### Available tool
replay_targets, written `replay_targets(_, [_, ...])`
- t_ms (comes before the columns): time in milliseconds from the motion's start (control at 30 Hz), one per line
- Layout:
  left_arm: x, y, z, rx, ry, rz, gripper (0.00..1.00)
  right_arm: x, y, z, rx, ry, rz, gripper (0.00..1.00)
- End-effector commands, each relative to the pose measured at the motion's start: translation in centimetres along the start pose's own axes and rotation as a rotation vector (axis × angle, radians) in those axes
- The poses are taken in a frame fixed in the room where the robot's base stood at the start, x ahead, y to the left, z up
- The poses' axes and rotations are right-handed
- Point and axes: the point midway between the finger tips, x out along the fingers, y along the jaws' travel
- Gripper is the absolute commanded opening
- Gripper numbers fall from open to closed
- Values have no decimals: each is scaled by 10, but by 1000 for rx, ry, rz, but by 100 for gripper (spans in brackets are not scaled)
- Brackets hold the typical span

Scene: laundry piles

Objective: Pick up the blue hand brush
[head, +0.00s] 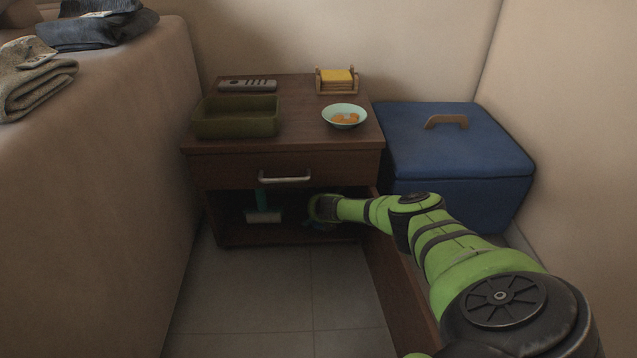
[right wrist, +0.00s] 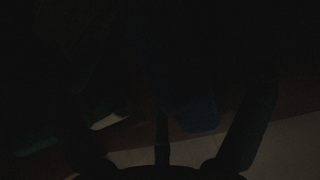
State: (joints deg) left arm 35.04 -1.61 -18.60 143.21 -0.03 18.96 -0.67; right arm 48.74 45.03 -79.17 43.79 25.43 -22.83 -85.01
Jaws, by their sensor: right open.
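My right gripper (head: 318,210) is inside the dark lower compartment of the brown nightstand (head: 290,236). In the right wrist view its two fingers stand wide apart. A dark blue thing (right wrist: 196,114), probably the blue hand brush, shows between the fingers, right of the middle; its shape is mostly lost in the dark. A little blue (head: 316,223) also shows below the gripper in the head view. A teal-handled thing with a pale lower edge (head: 263,216) is in the compartment left of the gripper. Its pale edge shows in the right wrist view (right wrist: 109,121), by the left finger.
The nightstand's door (head: 400,290) stands open beneath my right arm. A blue lidded box (head: 455,190) is on the right. A green tray (head: 235,128), a bowl (head: 344,122), a remote (head: 247,85) and a holder (head: 337,88) are on top. The tiled floor (head: 270,300) in front is clear.

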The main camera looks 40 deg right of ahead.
Motion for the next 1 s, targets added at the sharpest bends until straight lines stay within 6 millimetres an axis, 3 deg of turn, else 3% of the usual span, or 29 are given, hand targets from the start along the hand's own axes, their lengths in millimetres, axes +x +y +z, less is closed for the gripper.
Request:
replay_targets(100, [-7, 3, -4, -4, 3, 0, 0, 8, 0, -1, 1, -2, 1, 100])
replay_targets(367, [-5, 4, -4, -5, 2, 0, 0, 8, 1, 1, 0, -1, 1, 100])
replay_targets(400, [-5, 4, -4, -5, 2, 0, 0, 8, 1, 1, 0, -1, 1, 96])
replay_targets(500, [-5, 4, -4, -5, 2, 0, 0, 8, 1, 1, 0, -1, 1, 56])
replay_targets(567, [-5, 4, -4, -5, 2, 0, 0, 8, 1, 1, 1, -1, 1, 35])
replay_targets(1000, [-4, 3, -4, -5, 4, 0, 0, 7, 1, 0, 0, 0, 1, 34])
